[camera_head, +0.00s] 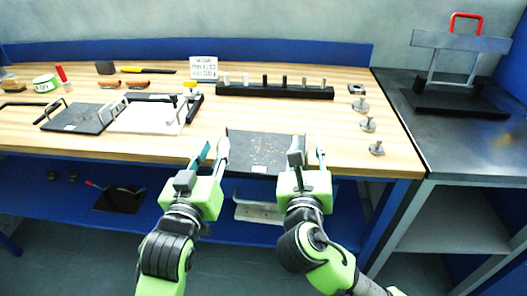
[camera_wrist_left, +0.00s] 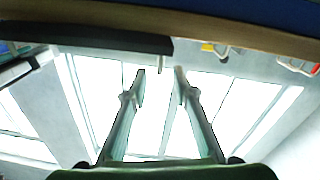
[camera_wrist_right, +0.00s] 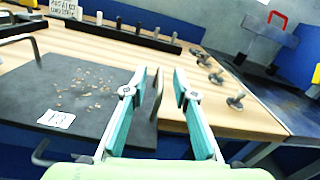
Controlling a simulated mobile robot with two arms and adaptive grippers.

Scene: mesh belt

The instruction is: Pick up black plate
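A black plate (camera_head: 262,142) lies flat at the front edge of the wooden table, with brown flecks, a white label and a metal handle at each side. It also shows in the right wrist view (camera_wrist_right: 90,72). My left gripper (camera_head: 213,150) is open at the plate's left side; its wrist view shows a dark edge (camera_wrist_left: 90,38), apparently the plate's, and a small grey bar between the fingertips (camera_wrist_left: 160,73). My right gripper (camera_head: 308,149) is open at the right side; the right handle (camera_wrist_right: 157,95) shows between its fingers (camera_wrist_right: 160,74). Contact cannot be told.
Another dark plate (camera_head: 66,125) and a white plate (camera_head: 140,119) with handles lie to the left. A black rack (camera_head: 275,92) with several pegs stands behind. Several metal weights (camera_head: 367,125) stand at right. A grey side table (camera_head: 445,125) holds a red-handled stand (camera_head: 460,60).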

